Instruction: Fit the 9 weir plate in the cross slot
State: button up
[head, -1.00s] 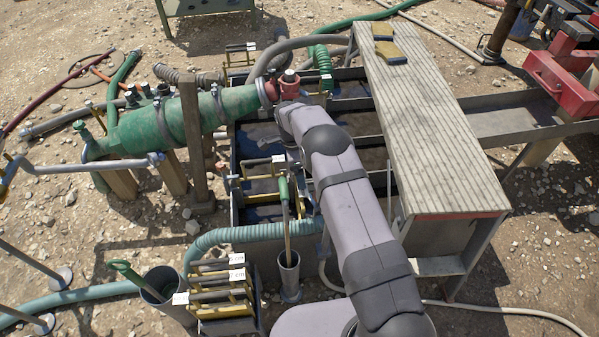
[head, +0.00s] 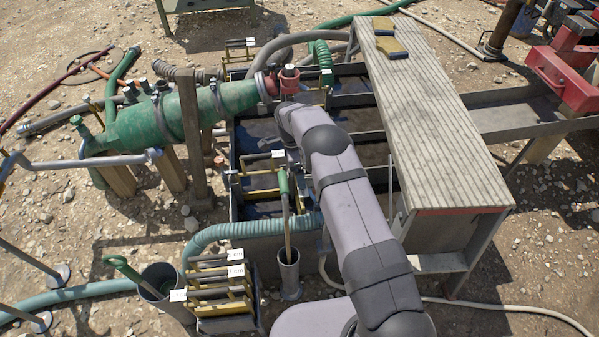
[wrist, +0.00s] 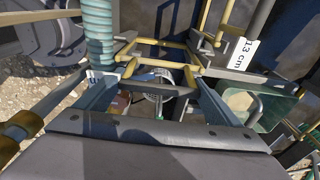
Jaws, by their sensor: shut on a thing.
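My gripper (wrist: 155,85) shows in the wrist view, shut around a yellow-handled plate with a dark top bar; its number cannot be read. In the head view my arm hides the gripper. A yellow-handled plate (head: 262,158) with a small white label stands at the tank's near left, just left of my arm. Its number is too small to read, and I cannot tell if it is the held one. The cross slot itself cannot be made out.
A rack of plates (head: 222,300), with labels including 7 cm, stands at the near left beside a bucket (head: 160,283). A green-handled tool stands in a metal cup (head: 289,270). A teal hose (head: 255,231) crosses before the tank. A plank walkway (head: 430,120) flanks it right.

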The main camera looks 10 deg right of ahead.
jog(key=shift+f+b, duration=0.9)
jog(key=shift+f, duration=0.25)
dwell(0.7)
jog(key=o, duration=1.6)
jog(key=shift+c, duration=0.2)
notch_tip(320, 180, up, 7)
jog(key=shift+a+r, duration=0.2)
jog(key=shift+a, duration=0.25)
jog(key=s+d+r+g+y+p, duration=0.1)
jog(key=s+d+r+p, duration=0.2)
jog(key=r, duration=0.4)
jog(key=s+d+r+g+p, duration=0.1)
jog(key=s+r+p, duration=0.1)
jog(key=s+r, duration=0.4)
jog(key=s+d+f+n+t+b, duration=0.2)
jog(key=s+n+b, duration=0.2)
jog(key=s+n, duration=1.75)
jog(key=s+r+m+p, duration=0.3)
jog(key=r+p, duration=1.7)
jog(key=r, duration=0.1)
jog(key=shift+r+p, duration=0.3)
jog(key=shift+p, duration=0.1)
